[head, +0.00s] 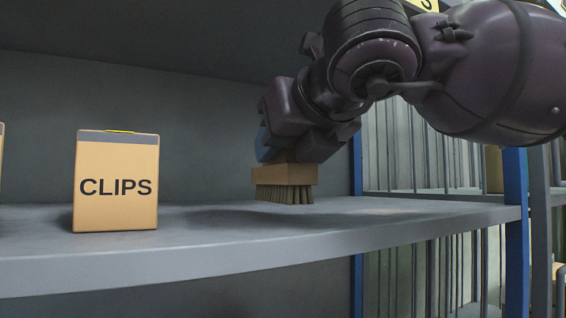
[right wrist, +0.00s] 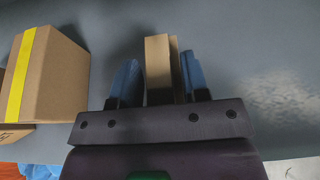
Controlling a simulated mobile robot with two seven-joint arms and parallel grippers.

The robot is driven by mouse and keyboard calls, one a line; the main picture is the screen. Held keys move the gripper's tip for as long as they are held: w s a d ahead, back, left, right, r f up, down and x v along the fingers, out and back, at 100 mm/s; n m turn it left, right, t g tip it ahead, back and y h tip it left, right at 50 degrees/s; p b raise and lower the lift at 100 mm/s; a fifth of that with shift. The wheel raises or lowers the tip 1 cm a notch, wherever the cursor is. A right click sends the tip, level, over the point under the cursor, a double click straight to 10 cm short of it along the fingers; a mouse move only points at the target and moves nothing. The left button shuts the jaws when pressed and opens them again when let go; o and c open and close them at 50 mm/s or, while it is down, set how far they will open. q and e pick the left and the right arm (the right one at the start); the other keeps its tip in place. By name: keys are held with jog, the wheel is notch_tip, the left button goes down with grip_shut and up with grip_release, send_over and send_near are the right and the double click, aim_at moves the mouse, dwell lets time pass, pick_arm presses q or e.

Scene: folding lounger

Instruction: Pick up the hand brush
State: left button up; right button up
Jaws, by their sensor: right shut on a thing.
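The hand brush (head: 284,176) has a light brown wooden block with brown bristles pointing down. It is upright just over the grey shelf (head: 400,217); I cannot tell if the bristles touch it. My right gripper (head: 280,157) reaches down from the upper right and is shut on the brush from above. In the right wrist view the brush (right wrist: 158,65) is between the two blue fingers of my right gripper (right wrist: 160,80). The gripper hides the top of the brush. My left gripper is not in view.
A cardboard box marked CLIPS (head: 116,182) stands on the shelf to the left, with free room between it and the brush. A box with yellow tape (right wrist: 52,80) shows in the right wrist view. A blue post (head: 515,225) stands at the shelf's right end.

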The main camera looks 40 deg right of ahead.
jog(key=shift+s+a+r, duration=0.1)
jog(key=shift+s+r, duration=0.1)
jog(key=shift+r, duration=0.25)
jog(key=shift+s+a+r, duration=0.1)
jog(key=shift+s+r, duration=0.1)
jog(key=shift+r, duration=0.25)
jog(key=s+a+p, duration=0.1)
jog(key=s+a, duration=0.1)
jog(key=s, duration=0.6)
jog(key=s+a, duration=0.1)
jog(key=s, duration=0.7)
jog(key=shift+s+a+f+p, duration=0.15)
jog(key=shift+s+a+p, duration=0.2)
jog(key=shift+a, duration=0.05)
jog(key=o, duration=0.4)
jog(key=shift+c, duration=1.3)
